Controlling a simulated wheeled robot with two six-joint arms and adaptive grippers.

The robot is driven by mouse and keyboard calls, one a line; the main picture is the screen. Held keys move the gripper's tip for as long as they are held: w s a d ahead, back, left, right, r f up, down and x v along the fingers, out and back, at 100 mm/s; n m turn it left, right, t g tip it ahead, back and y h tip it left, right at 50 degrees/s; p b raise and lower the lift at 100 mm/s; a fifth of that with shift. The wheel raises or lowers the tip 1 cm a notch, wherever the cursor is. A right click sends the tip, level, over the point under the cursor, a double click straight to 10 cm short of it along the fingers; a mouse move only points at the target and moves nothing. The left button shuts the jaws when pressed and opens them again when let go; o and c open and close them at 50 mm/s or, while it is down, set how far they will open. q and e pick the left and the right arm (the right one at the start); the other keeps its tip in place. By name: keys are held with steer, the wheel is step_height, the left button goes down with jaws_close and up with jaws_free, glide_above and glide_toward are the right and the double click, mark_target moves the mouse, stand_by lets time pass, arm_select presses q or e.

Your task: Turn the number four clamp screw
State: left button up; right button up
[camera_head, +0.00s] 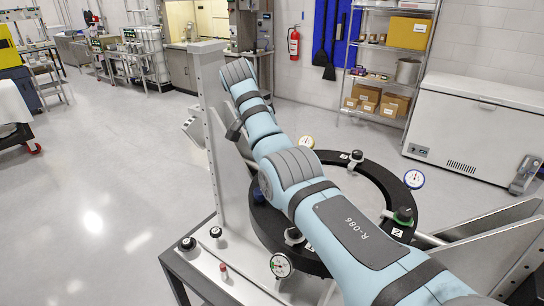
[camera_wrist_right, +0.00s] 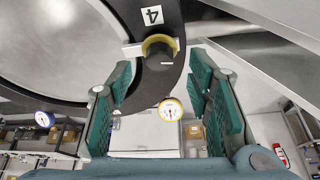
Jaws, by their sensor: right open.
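The number four clamp screw (camera_wrist_right: 159,52) is a dark knob with a yellow collar, below the "4" label (camera_wrist_right: 152,15) on the black ring in the right wrist view. My right gripper (camera_wrist_right: 160,70) is open, with its green fingers to the left and right of the screw. Clear gaps show on both sides, and neither finger visibly touches it; the depth between them is hard to tell. In the head view my right arm crosses the black ring (camera_head: 379,177), and its gripper and the number four screw cannot be made out. My left gripper is not in view.
A yellow-rimmed dial (camera_wrist_right: 170,110) is close to the screw; it also shows in the head view (camera_head: 307,141). A green-collared screw (camera_head: 404,215), a blue dial (camera_head: 414,179) and a white dial (camera_head: 281,265) surround the ring. A metal upright (camera_head: 213,130) stands left of my arm.

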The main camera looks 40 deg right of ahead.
steer(key=v, duration=0.9)
